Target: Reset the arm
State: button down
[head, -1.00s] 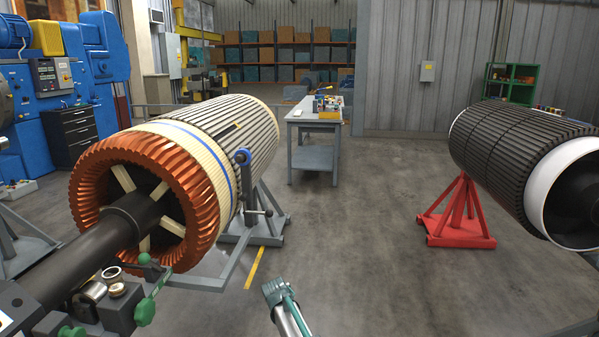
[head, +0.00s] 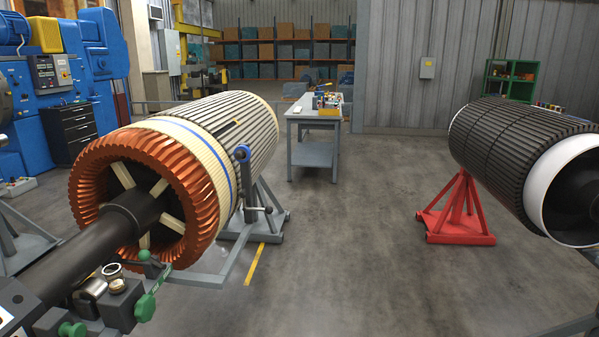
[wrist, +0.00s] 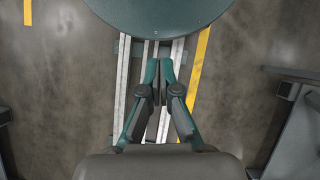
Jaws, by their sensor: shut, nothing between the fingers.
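My gripper (wrist: 160,98) shows in the wrist view, pointing down over the floor. Its two fingers are together and nothing is between them. A round teal surface (wrist: 160,12) and pale rails (wrist: 180,60) lie below and beyond the fingertips. In the head view my gripper and arm are not in sight. The copper-wound rotor (head: 150,180) rests on a grey stand (head: 262,205) at the left. A dark rotor (head: 500,150) with a white band rests on a red stand (head: 455,215) at the right.
A grey workbench (head: 315,152) with small items stands at the back centre. A blue machine (head: 65,100) stands at the far left. The floor (head: 370,230) between the two rotors is clear. Grey frame parts (wrist: 290,88) edge the wrist view at right.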

jog(key=s+d+f+g, duration=0.1)
jog(key=s, duration=0.5)
jog(key=shift+s+d+m, duration=0.15)
jog(key=shift+d+m, duration=0.05)
jog(key=shift+m, duration=0.2)
